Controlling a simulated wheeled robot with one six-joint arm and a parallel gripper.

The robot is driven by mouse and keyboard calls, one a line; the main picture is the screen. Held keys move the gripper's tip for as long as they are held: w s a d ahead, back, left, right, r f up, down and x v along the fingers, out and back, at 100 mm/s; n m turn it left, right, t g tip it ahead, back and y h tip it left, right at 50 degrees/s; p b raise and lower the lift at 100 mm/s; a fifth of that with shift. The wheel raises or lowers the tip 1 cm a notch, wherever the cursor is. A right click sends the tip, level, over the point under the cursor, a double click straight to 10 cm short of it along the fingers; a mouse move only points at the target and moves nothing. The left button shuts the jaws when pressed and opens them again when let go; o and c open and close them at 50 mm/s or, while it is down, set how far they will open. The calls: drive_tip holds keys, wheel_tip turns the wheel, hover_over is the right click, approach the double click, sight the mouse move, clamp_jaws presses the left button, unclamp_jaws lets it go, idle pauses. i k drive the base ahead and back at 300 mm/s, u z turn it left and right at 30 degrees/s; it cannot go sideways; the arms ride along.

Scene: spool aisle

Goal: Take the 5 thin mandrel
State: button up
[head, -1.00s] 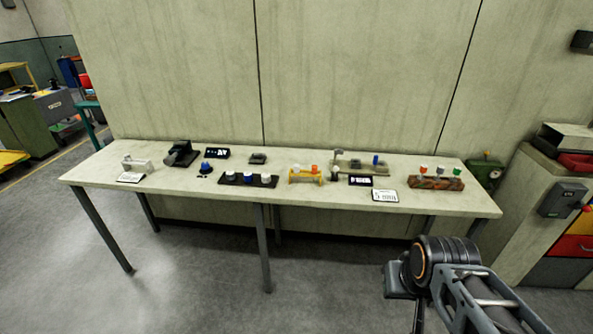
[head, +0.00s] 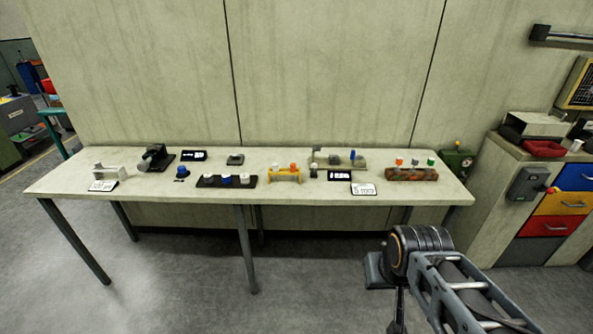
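I cannot tell which piece is the 5 thin mandrel. A white card (head: 363,189) at the table's front edge has large print that seems to start with a 5. Small capped pieces stand in a black rack (head: 207,182), a yellow rack (head: 285,177) and a reddish-brown rack (head: 402,176). Their caps are white, blue, orange and green. A blue-capped piece (head: 352,155) stands at a grey block (head: 325,161). My arm comes in at the lower right, and my gripper (head: 398,308) points down in front of the table, apart from the racks. Its fingers are too unclear to read.
The long pale table (head: 140,196) stands against a panelled wall. A black device (head: 156,158), a blue piece (head: 182,172), dark labels and another white card (head: 102,185) are on its left half. A cabinet with coloured drawers (head: 560,203) stands at the right. Floor in front is clear.

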sight(431, 161)
drive_tip(key=z, duration=0.4)
drive_tip(key=i, duration=1.8)
drive_tip(key=z, duration=0.6)
